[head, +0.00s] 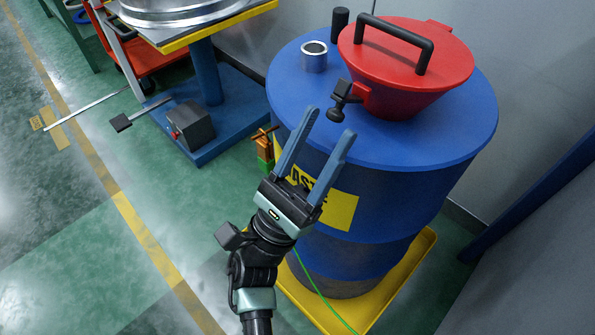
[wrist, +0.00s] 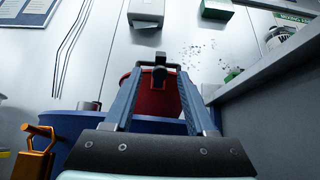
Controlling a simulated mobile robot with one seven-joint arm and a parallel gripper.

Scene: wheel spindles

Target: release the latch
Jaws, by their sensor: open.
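The latch (head: 342,96) is a small black piece with a knob, on the front left of a red funnel-shaped lid (head: 408,65) with a black bar handle (head: 397,36). The lid looks shut on top of a blue drum (head: 420,135). My gripper (head: 329,122) is open and empty, its two blue fingers pointing up at the latch from the front left, apparently short of it. In the wrist view the black latch (wrist: 160,68) shows between the fingertips, with the red lid (wrist: 157,98) behind. Whether a finger touches it I cannot tell.
A short metal pipe (head: 314,57) and a black post (head: 339,25) stand on the drum top. The drum stands in a yellow tray (head: 420,255). A blue-based stand (head: 207,85) is at the left, a grey wall behind.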

